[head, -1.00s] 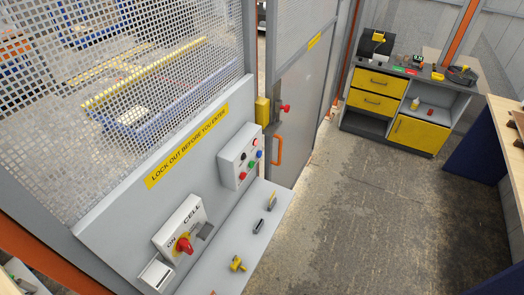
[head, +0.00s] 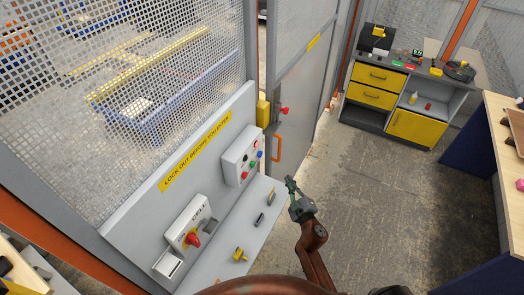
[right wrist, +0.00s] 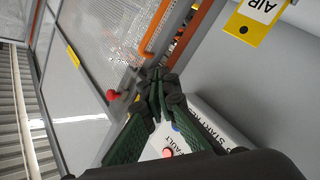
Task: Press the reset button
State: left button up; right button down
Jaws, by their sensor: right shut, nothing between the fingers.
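A white button box (head: 233,158) with several coloured buttons is on the sloped grey panel beside the gate. A small blue button (head: 260,153) is on its right side. In the right wrist view the box (right wrist: 208,120) is partly hidden behind my fingers; its lettering reads "START", "RES…" and "FAULT", and a blue button (right wrist: 176,127) shows just beside a finger. My right gripper (head: 290,184) is shut and empty, to the right of and lower than the box in the head view, apart from it. In the wrist view its fingertips (right wrist: 156,85) meet. My left gripper is not in view.
A red rotary switch (head: 193,240) is on the panel's lower part. A ledge (head: 232,232) below carries small items, including a yellow one (head: 240,255). The gate has an orange handle (head: 277,148) and a red knob (head: 284,110). A yellow-drawer workbench (head: 410,100) stands at the back right.

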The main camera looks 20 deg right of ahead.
aim_at(260, 154)
notch_tip(260, 154, up, 9)
jog(key=n+t, duration=0.1)
jog(key=shift+a+r+t+p, duration=0.2)
jog(key=shift+a+t+p, duration=0.15)
jog(key=shift+p, duration=0.1)
jog(key=shift+w+a, duration=0.1)
jog(key=shift+w, duration=0.05)
jog(key=w+a+b, duration=0.1)
jog(key=w+a, duration=0.4)
jog(key=w, duration=0.1)
jog(key=shift+w+a, duration=0.2)
jog(key=shift+a, duration=0.15)
dwell(1.0)
jog(key=shift+w+a, duration=0.3)
jog(key=shift+w+a, duration=0.3)
jog(key=shift+w, duration=0.05)
dwell(0.8)
jog(key=shift+s+d, duration=0.1)
dwell(0.3)
jog(key=shift+s+d, duration=0.5)
jog(key=shift+s, duration=0.1)
